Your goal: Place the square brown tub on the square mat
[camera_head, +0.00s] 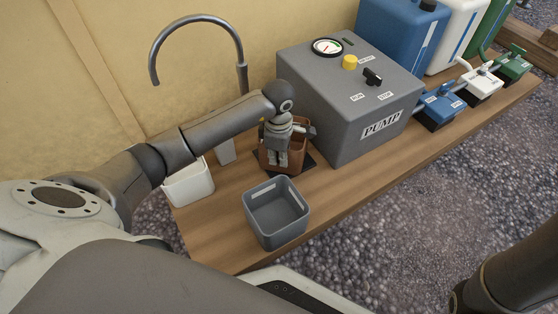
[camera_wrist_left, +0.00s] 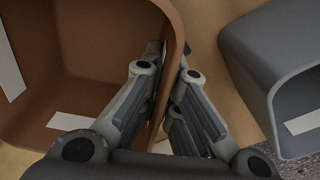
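The square brown tub (camera_head: 269,161) stands at or just over a dark square mat (camera_head: 309,161) beside the grey pump box; the mat's dark corners show around it. I cannot tell whether its base touches the mat. My left gripper (camera_head: 281,150) points down at the tub. In the left wrist view, its fingers (camera_wrist_left: 170,50) lie either side of the brown tub's wall (camera_wrist_left: 95,60), one inside and one outside, closed on it. The tub looks empty apart from the finger, with pale labels on its walls. My right gripper is out of view.
A grey tub (camera_head: 262,231) stands in front, also in the left wrist view (camera_wrist_left: 245,50). A white tub (camera_head: 188,187) and a tap (camera_head: 243,78) are left. The pump box (camera_head: 345,110) stands close right. The bench's (camera_head: 345,188) front strip is clear.

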